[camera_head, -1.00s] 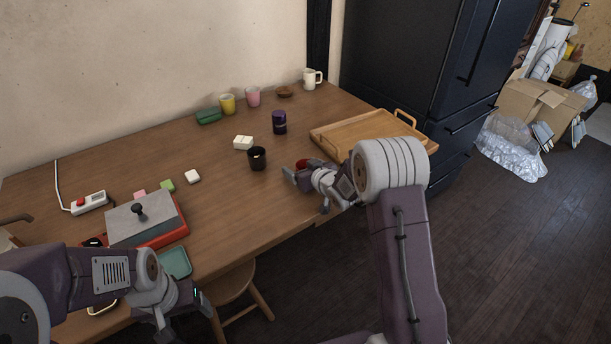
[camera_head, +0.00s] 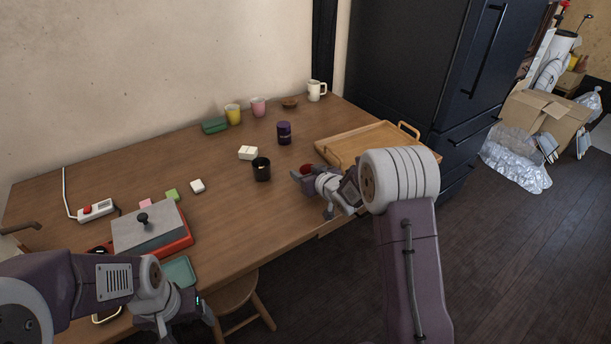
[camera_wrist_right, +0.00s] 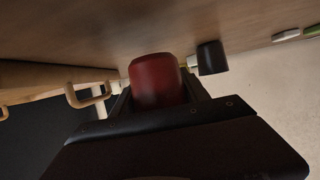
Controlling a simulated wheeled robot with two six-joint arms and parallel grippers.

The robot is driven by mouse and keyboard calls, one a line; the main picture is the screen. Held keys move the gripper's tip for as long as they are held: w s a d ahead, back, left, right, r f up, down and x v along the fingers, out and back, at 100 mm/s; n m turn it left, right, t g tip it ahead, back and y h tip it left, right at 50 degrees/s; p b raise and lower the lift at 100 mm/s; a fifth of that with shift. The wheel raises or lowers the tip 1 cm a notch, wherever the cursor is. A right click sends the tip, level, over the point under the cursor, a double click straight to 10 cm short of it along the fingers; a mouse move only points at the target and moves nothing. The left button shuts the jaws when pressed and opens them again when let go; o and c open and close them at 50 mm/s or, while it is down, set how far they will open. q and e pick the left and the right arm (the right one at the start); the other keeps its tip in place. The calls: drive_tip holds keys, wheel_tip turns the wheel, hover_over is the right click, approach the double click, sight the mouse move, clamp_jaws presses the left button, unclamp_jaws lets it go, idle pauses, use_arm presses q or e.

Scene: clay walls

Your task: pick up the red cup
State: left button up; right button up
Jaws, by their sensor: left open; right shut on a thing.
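The red cup (camera_head: 306,169) is at the right part of the table, mostly hidden behind my right gripper (camera_head: 307,177) in the head view. In the right wrist view the red cup (camera_wrist_right: 156,82) sits between the two fingers of my right gripper (camera_wrist_right: 158,98), which is shut on it. I cannot tell for sure whether the cup touches the table. My left gripper (camera_head: 190,309) is open and empty, low at the front edge of the table, away from the cup.
A black cup (camera_head: 261,170) stands left of the red cup, with a purple canister (camera_head: 284,133) behind. A wooden tray (camera_head: 365,143) lies close on the right. A stool (camera_head: 236,296) stands in front.

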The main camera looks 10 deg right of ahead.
drive_tip(key=s+d+r+p, duration=0.1)
drive_tip(key=d+r+p, duration=0.4)
drive_tip(key=d+r, duration=0.3)
drive_tip(key=shift+s+d+r, duration=0.2)
drive_tip(key=shift+s+d, duration=0.15)
drive_tip(key=shift+d, duration=1.4)
drive_tip(key=shift+r, duration=0.15)
